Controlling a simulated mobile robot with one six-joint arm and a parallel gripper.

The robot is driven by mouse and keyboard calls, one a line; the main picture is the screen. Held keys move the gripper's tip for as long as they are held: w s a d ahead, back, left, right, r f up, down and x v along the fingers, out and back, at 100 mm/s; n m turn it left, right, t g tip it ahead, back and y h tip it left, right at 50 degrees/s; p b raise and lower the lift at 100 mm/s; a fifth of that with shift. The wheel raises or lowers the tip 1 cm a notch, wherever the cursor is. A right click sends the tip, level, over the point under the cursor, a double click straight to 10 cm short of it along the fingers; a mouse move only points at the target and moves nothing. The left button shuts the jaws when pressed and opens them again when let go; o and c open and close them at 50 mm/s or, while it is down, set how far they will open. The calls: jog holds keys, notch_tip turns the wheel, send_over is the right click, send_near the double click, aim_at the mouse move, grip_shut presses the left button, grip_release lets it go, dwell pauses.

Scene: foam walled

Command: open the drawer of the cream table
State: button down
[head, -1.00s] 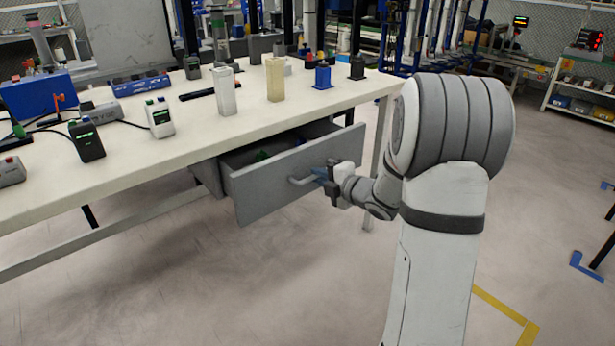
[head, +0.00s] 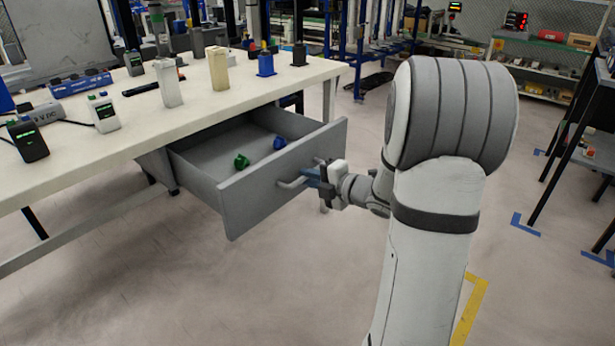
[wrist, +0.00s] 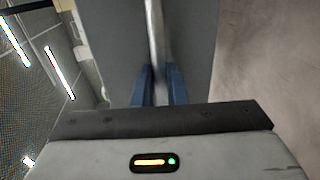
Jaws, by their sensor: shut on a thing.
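The cream table (head: 120,150) runs along the left of the head view. Its grey drawer (head: 245,200) stands well pulled out beneath the tabletop. Inside it lie a green item (head: 241,161) and a blue item (head: 279,143). The drawer's bar handle (head: 290,183) is on its front panel. My gripper (head: 316,177) is shut on this handle. In the wrist view, the blue fingers (wrist: 158,88) sit on both sides of the handle (wrist: 155,40), in front of the grey drawer front (wrist: 195,50).
On the tabletop stand several devices and blocks, among them a cream block (head: 218,70) and a white block (head: 168,84). A dark-legged table (head: 575,150) with blue floor marks stands at the right. The floor (head: 270,290) before the drawer is clear.

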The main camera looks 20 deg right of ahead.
jog(key=shift+w+d, duration=0.1)
jog(key=c, duration=1.5)
grip_release()
jog(key=shift+o, duration=0.2)
jog(key=p+v, duration=0.2)
jog(key=v, duration=0.5)
jog(key=shift+s, duration=0.4)
jog(key=shift+d+r, duration=0.1)
jog(key=shift+r, duration=0.05)
